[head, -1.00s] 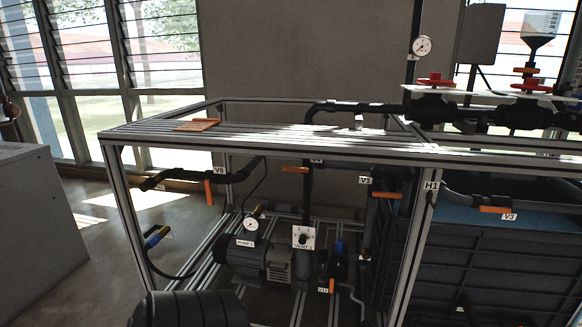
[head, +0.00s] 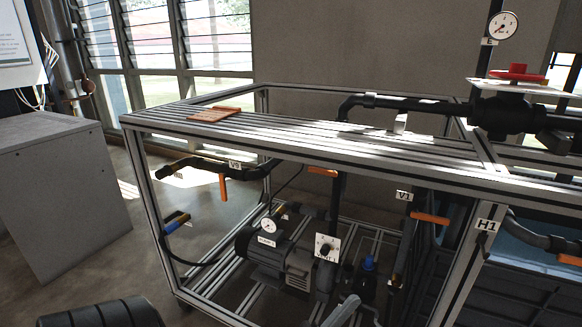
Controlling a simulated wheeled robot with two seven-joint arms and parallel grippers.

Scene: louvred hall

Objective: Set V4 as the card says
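No label reading V4 can be made out. An orange valve handle (head: 322,171) sits under the top of the metal frame, and its label is hidden. A further orange handle (head: 430,218) is beside the V1 label (head: 404,196). An orange-brown flat board (head: 213,114) lies on the slatted top; I cannot tell whether it is the card, and no writing shows on it. Neither gripper is in view.
The metal frame (head: 300,131) encloses a grey pump (head: 272,259) with a gauge and a dial plate (head: 326,247). A red handwheel (head: 517,73) tops the pipework at right. A grey cabinet (head: 62,195) stands at left, with open floor between it and the frame.

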